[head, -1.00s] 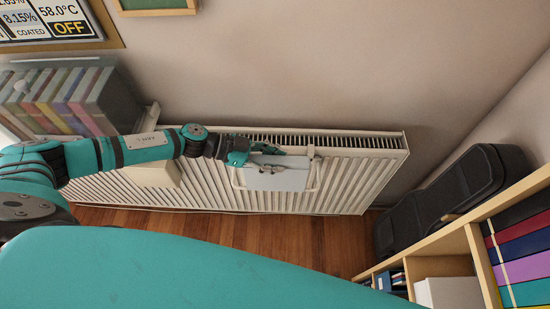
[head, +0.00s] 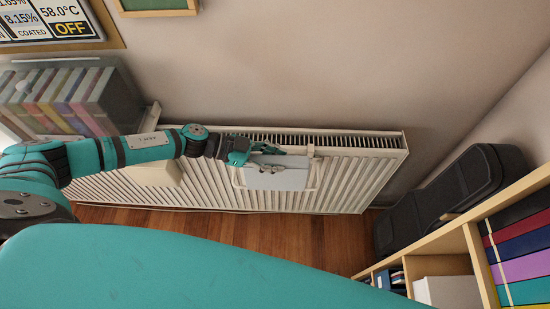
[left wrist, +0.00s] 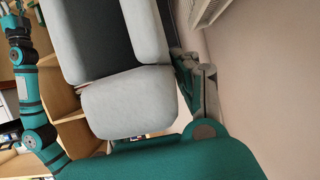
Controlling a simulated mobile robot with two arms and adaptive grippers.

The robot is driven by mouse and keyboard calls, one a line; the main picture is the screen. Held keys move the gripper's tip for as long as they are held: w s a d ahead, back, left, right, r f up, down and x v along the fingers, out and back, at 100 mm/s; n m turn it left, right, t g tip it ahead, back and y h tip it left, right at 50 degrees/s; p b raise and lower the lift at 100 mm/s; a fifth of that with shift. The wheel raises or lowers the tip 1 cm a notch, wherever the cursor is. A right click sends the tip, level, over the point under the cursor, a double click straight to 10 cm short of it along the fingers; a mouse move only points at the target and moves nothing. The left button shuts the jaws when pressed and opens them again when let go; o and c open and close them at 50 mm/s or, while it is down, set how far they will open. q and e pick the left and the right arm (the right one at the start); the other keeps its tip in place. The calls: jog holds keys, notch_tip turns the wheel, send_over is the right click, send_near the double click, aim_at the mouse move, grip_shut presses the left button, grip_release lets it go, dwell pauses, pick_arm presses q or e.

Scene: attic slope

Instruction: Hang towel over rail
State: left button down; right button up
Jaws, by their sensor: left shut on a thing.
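A pale grey-blue towel (head: 275,178) hangs at the front of the radiator in the head view, within a white rail (head: 314,172) fixed there. My left gripper (head: 268,153) is at the towel's top edge, close to the radiator top, and is shut on the towel. Its fingertips are small and partly hidden, and I cannot tell how far the towel reaches behind the rail. In the left wrist view, a gripper finger (left wrist: 203,88) shows beside large light grey surfaces whose identity I cannot make out. My right gripper is not in view.
The long white radiator (head: 350,175) runs along the wall, with a cream box (head: 153,174) on its front. A black instrument case (head: 455,195) and a wooden bookshelf (head: 455,240) stand at right. Wooden floor (head: 290,232) is bare below the radiator.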

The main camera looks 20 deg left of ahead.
aim_at(274, 183)
pick_arm(q)
jog(key=shift+p, duration=0.35)
jog(key=shift+w+f+b, duration=0.1)
jog(key=shift+f+b, duration=5)
jog(key=shift+f, duration=2.15)
jog(key=c, duration=0.9)
grip_release()
jog(key=shift+a+r, duration=0.1)
jog(key=shift+a, duration=0.15)
jog(key=v, duration=1.1)
jog(key=shift+a+r, duration=0.1)
jog(key=shift+a, duration=0.15)
